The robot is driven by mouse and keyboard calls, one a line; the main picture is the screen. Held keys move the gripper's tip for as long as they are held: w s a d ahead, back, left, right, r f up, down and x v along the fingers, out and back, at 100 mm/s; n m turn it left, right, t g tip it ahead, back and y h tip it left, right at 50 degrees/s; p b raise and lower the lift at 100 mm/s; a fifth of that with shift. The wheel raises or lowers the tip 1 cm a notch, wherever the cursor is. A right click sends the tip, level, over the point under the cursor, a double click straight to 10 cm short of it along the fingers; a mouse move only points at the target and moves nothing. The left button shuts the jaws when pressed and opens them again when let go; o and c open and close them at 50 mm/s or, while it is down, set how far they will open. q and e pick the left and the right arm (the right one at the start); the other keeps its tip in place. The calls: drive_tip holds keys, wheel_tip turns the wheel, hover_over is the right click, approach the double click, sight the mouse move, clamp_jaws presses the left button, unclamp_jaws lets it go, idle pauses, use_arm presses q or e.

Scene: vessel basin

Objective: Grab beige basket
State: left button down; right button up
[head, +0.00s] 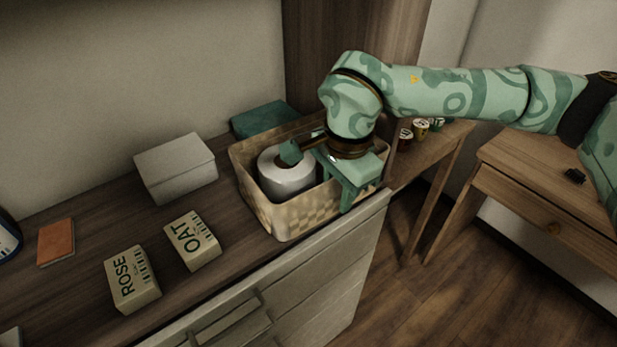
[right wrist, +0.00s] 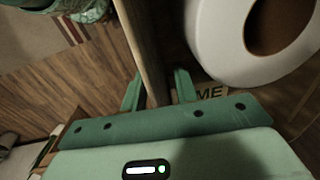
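The beige basket (head: 283,221) is a woven, open-topped box on the dark wooden top of a cabinet. A white paper roll (head: 287,178) stands in it. My right gripper (head: 320,175) comes down from above at the basket's right part, one finger over the inside and one outside the front wall. In the right wrist view the basket's wall (right wrist: 143,40) runs between the two open fingers (right wrist: 158,90), with the white roll (right wrist: 205,50) on the right. The fingers look spread, and I see no clear grip on the wall. My left gripper is not in view.
A pale lidded box (head: 176,168), boxes marked OAT (head: 192,240) and ROSE (head: 132,278), and an orange-brown book (head: 56,242) lie left of the basket. A teal item (head: 263,118) is behind it. Small jars (head: 421,129) stand at the right. A wooden desk (head: 540,200) is further right.

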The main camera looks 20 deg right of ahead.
drive_tip(key=shift+r, duration=0.1)
clamp_jaws()
drive_tip(key=shift+r, duration=0.1)
